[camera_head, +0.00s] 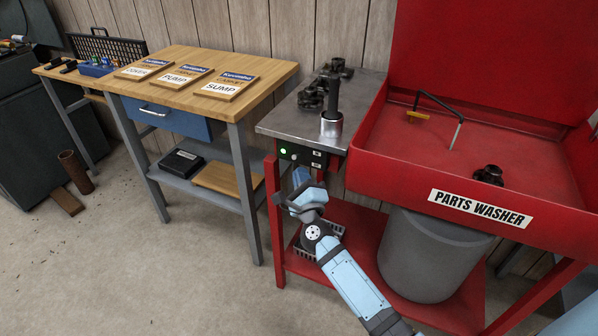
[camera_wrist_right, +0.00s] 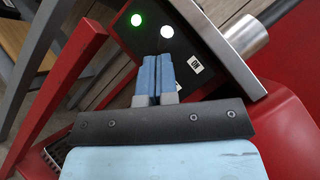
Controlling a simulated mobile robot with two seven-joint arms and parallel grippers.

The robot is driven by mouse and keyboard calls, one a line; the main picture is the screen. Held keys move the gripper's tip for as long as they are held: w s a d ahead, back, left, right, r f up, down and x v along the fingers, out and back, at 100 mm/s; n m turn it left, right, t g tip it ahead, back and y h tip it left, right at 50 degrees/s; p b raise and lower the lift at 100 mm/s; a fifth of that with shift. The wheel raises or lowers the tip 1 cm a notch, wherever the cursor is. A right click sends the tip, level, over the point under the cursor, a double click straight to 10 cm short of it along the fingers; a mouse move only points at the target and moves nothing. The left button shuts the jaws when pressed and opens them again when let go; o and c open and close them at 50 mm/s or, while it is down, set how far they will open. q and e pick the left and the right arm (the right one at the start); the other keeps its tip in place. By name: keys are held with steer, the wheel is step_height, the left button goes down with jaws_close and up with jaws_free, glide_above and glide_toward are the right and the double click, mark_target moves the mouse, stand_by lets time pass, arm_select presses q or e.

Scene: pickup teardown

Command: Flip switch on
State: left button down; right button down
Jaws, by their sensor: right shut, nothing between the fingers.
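A dark control panel (camera_head: 304,156) sits on the front of the red parts washer's side shelf, below the metal top. My left gripper is not in view.
The red parts washer basin (camera_head: 400,165) is to the right, with a grey bucket (camera_head: 430,255) below. A metal side top (camera_head: 285,120) holds dark parts and a cylinder. A wooden workbench (camera_head: 170,62) with several signs stands left. The floor in front is open.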

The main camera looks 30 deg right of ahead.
steer(key=v, duration=1)
steer(key=shift+s, duration=0.35)
steer(key=shift+a+f, duration=0.1)
steer(key=shift+a, duration=0.05)
